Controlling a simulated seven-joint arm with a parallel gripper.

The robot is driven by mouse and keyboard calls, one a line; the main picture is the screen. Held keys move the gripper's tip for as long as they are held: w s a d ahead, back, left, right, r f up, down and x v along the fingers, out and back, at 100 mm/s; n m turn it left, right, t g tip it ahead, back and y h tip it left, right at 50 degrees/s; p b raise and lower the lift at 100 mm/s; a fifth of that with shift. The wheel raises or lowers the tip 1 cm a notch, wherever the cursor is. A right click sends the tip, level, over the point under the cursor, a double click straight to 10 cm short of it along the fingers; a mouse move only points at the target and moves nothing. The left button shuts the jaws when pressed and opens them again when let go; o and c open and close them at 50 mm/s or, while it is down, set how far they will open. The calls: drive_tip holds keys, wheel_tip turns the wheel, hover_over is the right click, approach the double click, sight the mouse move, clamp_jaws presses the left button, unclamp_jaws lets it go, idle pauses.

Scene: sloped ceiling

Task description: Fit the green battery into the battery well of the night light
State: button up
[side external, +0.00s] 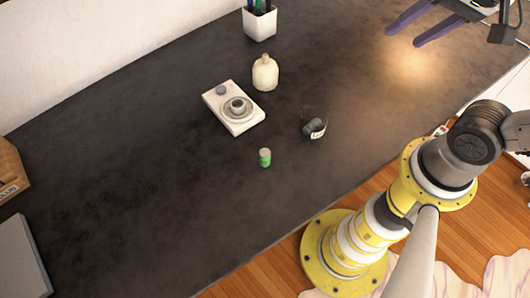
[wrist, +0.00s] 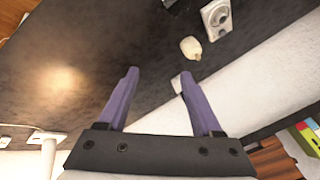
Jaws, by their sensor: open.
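The green battery (side external: 265,159) stands upright on the dark table in the side external view, with a pale top and green lower part. A white block-shaped device (side external: 217,97) with a round ringed socket lies behind and left of it. It looks like the night light, and it also shows at the top of the wrist view (wrist: 217,15). My gripper (side external: 403,38) is at the top right of the side view, open and empty, far from both. Its purple fingers are spread in the wrist view (wrist: 159,73). The battery cannot be made out in the wrist view.
A cream bottle-shaped object (side external: 265,74) stands close to the device. A dark round holder (side external: 313,126) with something black in it is right of the battery. A white pen cup (side external: 260,24) stands at the back. A wooden box (side external: 10,168) is at the left edge.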

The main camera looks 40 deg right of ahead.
drive_tip(key=w+a+m+g, duration=0.1)
drive_tip(key=w+a+m, duration=0.2)
drive_tip(key=w+m, duration=0.25)
drive_tip(key=m+g, duration=0.3)
drive_tip(key=g, duration=0.2)
hover_over(265, 153)
wheel_tip(265, 153, down, 13)
drive_tip(key=f, duration=0.8)
drive_tip(key=shift+s+d+f, duration=0.1)
drive_tip(key=shift+s+d, duration=0.1)
drive_tip(key=shift+w+a+f, duration=0.1)
drive_tip(key=shift+w+f, duration=0.05)
drive_tip(key=shift+f, duration=1.1)
drive_tip(key=shift+w+a+f, duration=0.1)
drive_tip(key=shift+f, duration=1.15)
clamp_jaws()
